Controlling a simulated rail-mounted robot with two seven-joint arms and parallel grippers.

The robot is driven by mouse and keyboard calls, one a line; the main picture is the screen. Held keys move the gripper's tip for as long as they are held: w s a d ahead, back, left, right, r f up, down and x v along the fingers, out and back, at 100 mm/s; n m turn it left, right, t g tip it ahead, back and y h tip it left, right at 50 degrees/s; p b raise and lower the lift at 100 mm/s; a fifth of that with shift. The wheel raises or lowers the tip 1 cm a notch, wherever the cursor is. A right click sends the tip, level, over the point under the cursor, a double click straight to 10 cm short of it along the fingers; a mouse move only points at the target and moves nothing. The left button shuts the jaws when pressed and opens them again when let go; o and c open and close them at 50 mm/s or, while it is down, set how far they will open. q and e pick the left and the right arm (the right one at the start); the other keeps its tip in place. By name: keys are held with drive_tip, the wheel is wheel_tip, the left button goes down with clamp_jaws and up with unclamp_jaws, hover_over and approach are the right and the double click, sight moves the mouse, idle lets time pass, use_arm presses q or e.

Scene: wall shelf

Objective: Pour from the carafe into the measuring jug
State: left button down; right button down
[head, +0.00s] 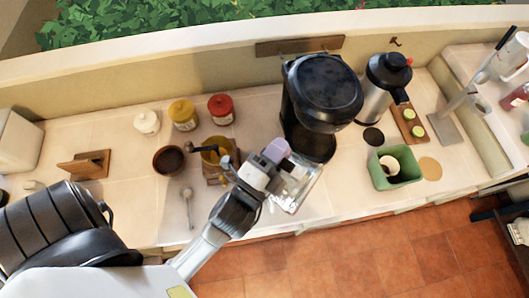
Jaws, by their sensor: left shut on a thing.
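My left gripper (262,172) is shut on a clear glass vessel (294,191). It holds the vessel at the front of the counter, below and left of the black coffee maker (322,90). I cannot tell whether this vessel is the carafe or the measuring jug, nor whether it holds liquid. The gripper partly covers it. A steel flask with a black lid and handle (374,104) stands upright on the counter right of the coffee maker. No second clear jug can be made out. My right gripper is not in view.
A brown bowl (169,160), a wooden grinder (217,158) and a spoon (187,205) lie left of the gripper. Three jars stand behind them, one a red jar (220,109). A green bin (382,177) is at the right front edge. Bare counter shows between spoon and gripper.

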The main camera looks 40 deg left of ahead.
use_arm(q)
drive_tip(key=shift+a+r+n, duration=0.1)
drive_tip(key=shift+a+n, duration=0.3)
drive_tip(key=shift+a, duration=0.05)
idle(0.4)
drive_tip(key=shift+a, duration=0.25)
